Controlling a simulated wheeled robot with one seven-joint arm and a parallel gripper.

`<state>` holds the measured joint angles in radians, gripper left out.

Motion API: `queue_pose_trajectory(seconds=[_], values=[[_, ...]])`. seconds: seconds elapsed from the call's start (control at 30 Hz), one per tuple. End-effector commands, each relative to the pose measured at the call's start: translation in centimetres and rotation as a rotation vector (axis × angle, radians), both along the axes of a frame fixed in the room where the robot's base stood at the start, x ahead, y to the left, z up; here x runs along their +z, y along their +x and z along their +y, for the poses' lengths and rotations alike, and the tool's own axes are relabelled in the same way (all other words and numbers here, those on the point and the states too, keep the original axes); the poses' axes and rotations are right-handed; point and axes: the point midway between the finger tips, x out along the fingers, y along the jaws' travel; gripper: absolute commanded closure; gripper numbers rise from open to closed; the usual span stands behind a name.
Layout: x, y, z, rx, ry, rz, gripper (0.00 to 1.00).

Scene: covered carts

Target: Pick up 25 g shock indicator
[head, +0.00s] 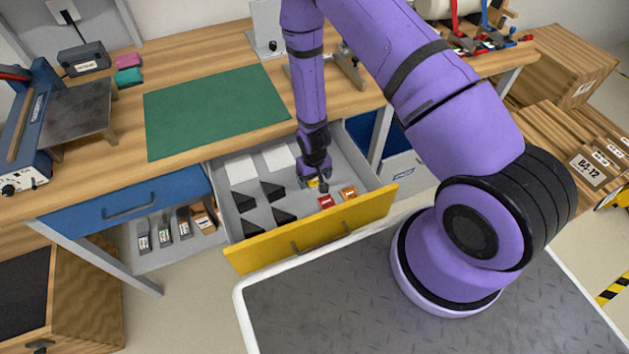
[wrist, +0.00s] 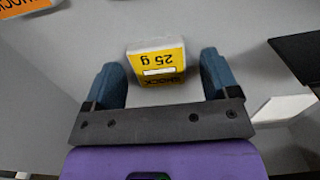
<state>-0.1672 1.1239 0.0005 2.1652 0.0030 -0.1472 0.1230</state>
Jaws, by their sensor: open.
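The 25 g shock indicator (wrist: 157,62) is a small white block with a yellow label, lying on the grey drawer floor in the wrist view. It sits between and a little ahead of my gripper's blue fingertips (wrist: 163,75). The fingers are apart, with a gap on each side of it. In the head view my gripper (head: 315,181) reaches down into the open drawer (head: 365,177), and the yellow indicator shows only partly beneath it (head: 313,184).
A red indicator (head: 326,202) and an orange indicator (head: 348,193) lie close by, towards the yellow drawer front (head: 315,232). Black wedges (head: 272,191) and white cards (head: 279,157) lie on the left and back of the drawer. The bench top with a green mat (head: 215,108) overhangs behind.

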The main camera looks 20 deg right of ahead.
Motion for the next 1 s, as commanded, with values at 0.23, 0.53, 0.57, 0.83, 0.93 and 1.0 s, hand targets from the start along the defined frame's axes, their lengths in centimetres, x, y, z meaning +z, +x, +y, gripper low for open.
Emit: queue_pose_trajectory(seconds=[0.23, 0.53, 0.57, 0.83, 0.93, 1.0], values=[[0.0, 0.0, 0.0, 0.000, 0.000, 0.000, 0.54], [0.0, 0.0, 0.0, 0.000, 0.000, 0.000, 0.72], [0.0, 0.0, 0.0, 0.000, 0.000, 0.000, 0.72], [0.7, 0.1, 0.0, 0.000, 0.000, -0.002, 0.72], [1.5, 0.1, 0.0, 0.000, 0.000, -0.002, 0.72], [2.4, 0.1, 0.0, 0.000, 0.000, -0.003, 0.72]])
